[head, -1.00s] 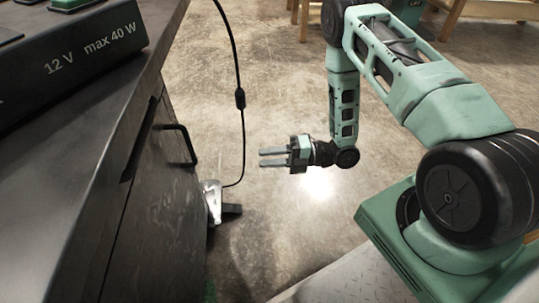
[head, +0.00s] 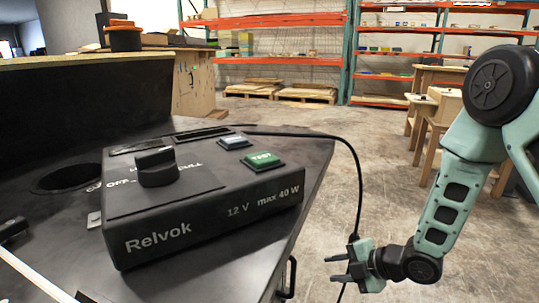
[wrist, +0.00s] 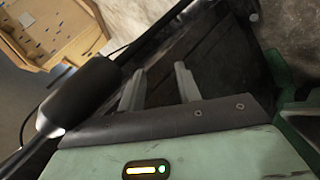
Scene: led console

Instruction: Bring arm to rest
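My gripper (head: 331,268) hangs beside the right edge of the workbench (head: 240,275), below its top. Its two grey fingers point left, apart, with nothing between them. They also show apart and empty in the wrist view (wrist: 160,88). The arm is bent at the right of the head view. The black console (head: 200,203) marked Relvok, 12 V, max 40 W stands on the bench. It has a black knob (head: 156,168), a green TEST button (head: 263,161) and a pale blue button (head: 234,142).
A black cable (head: 352,165) runs from behind the console over the bench edge and down close by my gripper. A thick black cable part (wrist: 80,97) is near in the wrist view. A bench handle (head: 291,277) sticks out left of my gripper. Open floor (head: 325,180) lies behind.

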